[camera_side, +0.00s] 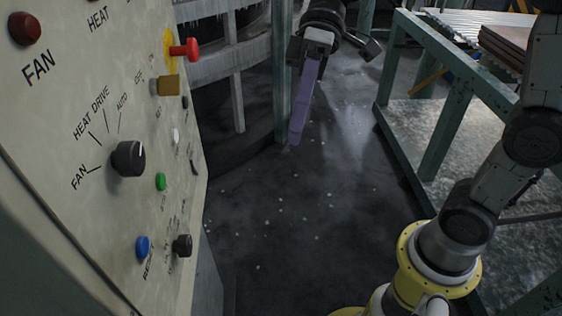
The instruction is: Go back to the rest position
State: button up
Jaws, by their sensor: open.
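My gripper (320,44) hangs at the top centre, over the dark floor and to the right of the control panel. It is open and touches nothing on the panel. A long, flat purple piece (305,100) points down from its left side; I cannot tell whether this is a finger or something attached. A short dark part sticks out on its right side. The panel (60,130) fills the left side, with a black rotary knob (128,158) beside FAN, HEAT DRIVE and AUTO marks.
The panel also bears a red knob (184,49) on a yellow plate, a brass-coloured block (166,86), and green (160,181) and blue (142,247) buttons. A green-framed table (440,50) stands at the right. The floor (290,235) between is open, with small pale specks.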

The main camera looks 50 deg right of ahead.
jog(key=s+d+f+m+t+h, duration=0.3)
jog(key=s+d+t+h, duration=0.2)
jog(key=s+d, duration=0.3)
jog(key=s+d+f+m+t+h, duration=0.1)
jog(key=d+f+m+t+h, duration=0.2)
jog(key=d, duration=0.5)
notch_tip(320, 180, down, 2)
jog(key=shift+s+f+m+t+h, duration=0.1)
jog(key=shift+s+m+t+h, duration=0.2)
jog(key=shift+t+h, duration=0.4)
jog(key=shift+c, duration=0.3)
